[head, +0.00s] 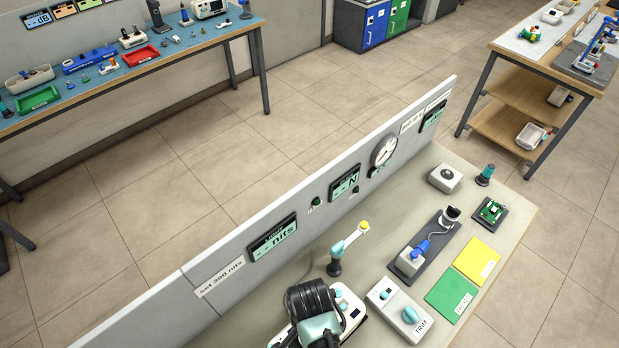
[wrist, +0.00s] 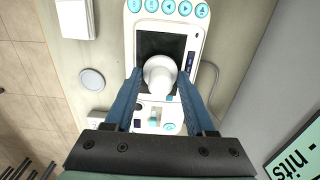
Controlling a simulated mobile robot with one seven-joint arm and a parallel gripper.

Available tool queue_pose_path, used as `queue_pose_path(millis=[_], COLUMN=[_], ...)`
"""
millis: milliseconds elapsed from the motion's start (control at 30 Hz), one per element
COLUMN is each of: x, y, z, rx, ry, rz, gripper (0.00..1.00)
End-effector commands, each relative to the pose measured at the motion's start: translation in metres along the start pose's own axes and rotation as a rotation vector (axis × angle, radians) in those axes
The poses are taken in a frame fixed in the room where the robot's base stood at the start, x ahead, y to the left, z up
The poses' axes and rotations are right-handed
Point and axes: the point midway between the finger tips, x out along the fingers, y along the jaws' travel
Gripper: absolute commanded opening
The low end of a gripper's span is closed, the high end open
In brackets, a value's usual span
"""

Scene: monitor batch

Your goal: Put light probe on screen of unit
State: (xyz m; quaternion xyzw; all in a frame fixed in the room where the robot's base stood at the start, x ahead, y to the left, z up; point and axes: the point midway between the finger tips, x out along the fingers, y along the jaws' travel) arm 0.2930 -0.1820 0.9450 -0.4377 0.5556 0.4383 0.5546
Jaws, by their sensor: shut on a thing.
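The unit (wrist: 188,108) is a white device with a dark screen (wrist: 152,43) and a row of teal buttons. In the head view its white body (head: 352,304) shows beside my gripper, which hides much of it. The light probe (wrist: 160,73) is a white round piece between my blue fingers, over the lower part of the screen. My gripper (wrist: 162,84) is shut on the probe. I cannot tell whether the probe touches the screen. The probe is hidden in the head view. A wall display marked nits (head: 272,238) shows dashes.
A white TRIM box (head: 398,311) with teal knobs stands right of the unit. A teal-handled tool with a yellow tip (head: 348,243) stands behind it. A grey wall panel (head: 300,205) edges the bench. Green (head: 452,298) and yellow (head: 477,261) mats lie near the right edge.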

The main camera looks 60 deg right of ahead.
Motion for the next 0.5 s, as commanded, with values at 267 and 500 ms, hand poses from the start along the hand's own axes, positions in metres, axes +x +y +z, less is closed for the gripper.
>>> queue_pose_path(millis=[267, 500], x=[0.006, 0.0117], y=[-0.0002, -0.0001], z=[-0.0003, -0.0002], rx=[0.0, 0.0], ry=[0.001, 0.0], rz=[-0.001, -0.001], gripper=[0.0, 0.0])
